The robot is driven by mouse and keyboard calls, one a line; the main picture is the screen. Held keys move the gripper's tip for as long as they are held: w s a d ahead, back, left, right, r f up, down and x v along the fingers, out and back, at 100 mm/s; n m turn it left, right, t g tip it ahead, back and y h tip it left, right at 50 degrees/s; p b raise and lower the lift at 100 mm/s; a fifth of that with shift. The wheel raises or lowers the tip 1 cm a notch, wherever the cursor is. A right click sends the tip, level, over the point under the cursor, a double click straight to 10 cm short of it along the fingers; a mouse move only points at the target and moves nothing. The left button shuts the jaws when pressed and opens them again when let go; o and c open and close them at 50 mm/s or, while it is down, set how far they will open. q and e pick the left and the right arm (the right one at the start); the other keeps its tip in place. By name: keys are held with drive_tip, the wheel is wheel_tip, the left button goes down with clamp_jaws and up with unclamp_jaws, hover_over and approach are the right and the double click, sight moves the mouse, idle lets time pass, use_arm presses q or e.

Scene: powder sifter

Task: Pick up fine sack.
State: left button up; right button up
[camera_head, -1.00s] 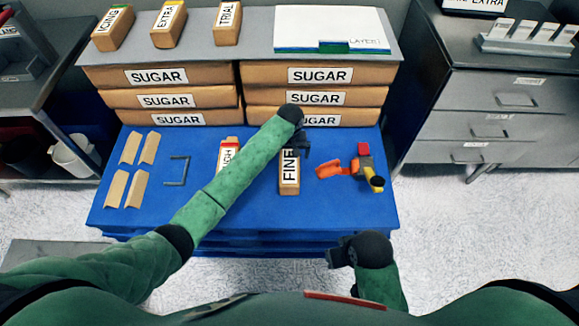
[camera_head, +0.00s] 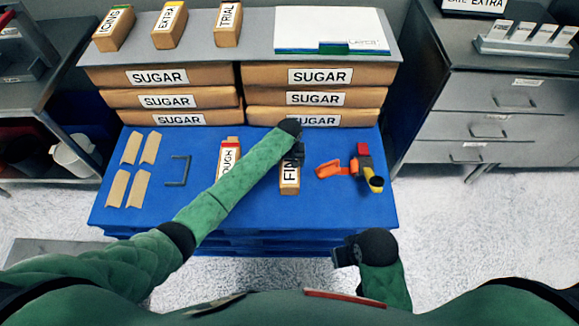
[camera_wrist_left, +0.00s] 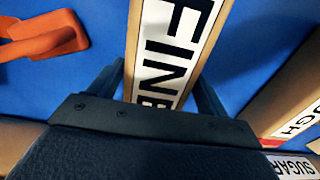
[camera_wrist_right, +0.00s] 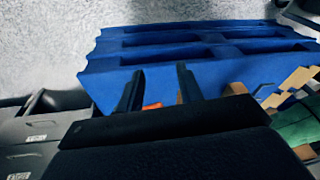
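The fine sack (camera_head: 289,178), a brown block with a white label reading FINE, stands on the blue pallet. My left gripper (camera_head: 294,155) is over its far part and hides some of the label. In the left wrist view, the fingers of the left gripper (camera_wrist_left: 160,75) are spread on either side of the sack (camera_wrist_left: 178,40). They are close to its sides; I cannot tell whether they touch. My right gripper (camera_head: 340,257) is low in front of the pallet. In the right wrist view, the right gripper (camera_wrist_right: 158,82) is open and empty.
The rough sack (camera_head: 229,155) stands left of the fine sack, partly behind my left arm. An orange, red and yellow tool (camera_head: 363,170) lies to the right. Stacked sugar sacks (camera_head: 320,76) rise behind. The pallet's (camera_head: 150,215) front left is clear.

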use_arm(q)
drive_tip(key=c, duration=1.1)
drive_tip(key=shift+r, duration=0.1)
drive_tip(key=shift+c, duration=0.4)
